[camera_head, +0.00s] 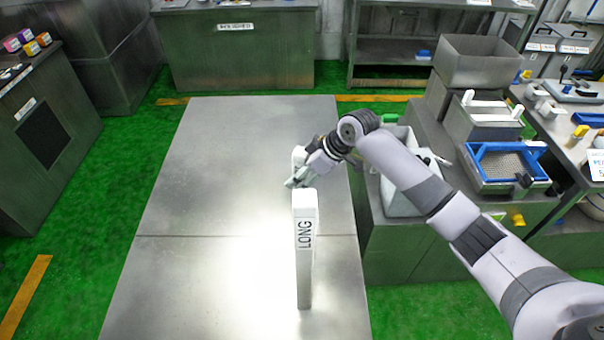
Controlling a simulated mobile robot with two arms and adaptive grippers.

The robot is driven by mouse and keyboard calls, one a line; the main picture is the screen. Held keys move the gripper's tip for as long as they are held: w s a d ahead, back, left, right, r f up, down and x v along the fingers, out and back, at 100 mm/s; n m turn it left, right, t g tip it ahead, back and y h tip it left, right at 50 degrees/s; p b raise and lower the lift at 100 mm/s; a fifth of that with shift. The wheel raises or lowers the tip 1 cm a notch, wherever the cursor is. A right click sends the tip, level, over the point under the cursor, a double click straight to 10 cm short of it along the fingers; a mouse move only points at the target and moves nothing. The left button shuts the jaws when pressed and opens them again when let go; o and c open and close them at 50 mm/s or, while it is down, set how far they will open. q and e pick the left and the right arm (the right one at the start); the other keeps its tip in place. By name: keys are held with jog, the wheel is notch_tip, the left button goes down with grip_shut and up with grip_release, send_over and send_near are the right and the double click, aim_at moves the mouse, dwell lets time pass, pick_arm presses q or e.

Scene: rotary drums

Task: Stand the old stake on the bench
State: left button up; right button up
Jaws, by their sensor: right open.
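A white stake marked "LONG" (305,265) stands upright on the metal bench (215,190). I cannot tell whether it is the old stake. My right gripper (296,181) is open, just beyond the top of this stake in the picture. I cannot tell whether its fingers touch the stake. A small pale piece (299,155) shows beside the gripper, and I cannot tell whether it is a finger or a separate thing. My left gripper is not in view.
Right of the bench are a grey bin (399,200), a blue-framed tray (506,184) and a large open metal box (481,76) on a cabinet. The bench's left and far parts are clear. Green floor (75,270) lies to the left.

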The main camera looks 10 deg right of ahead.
jog(key=b+v, duration=0.3)
jog(key=v, duration=0.9)
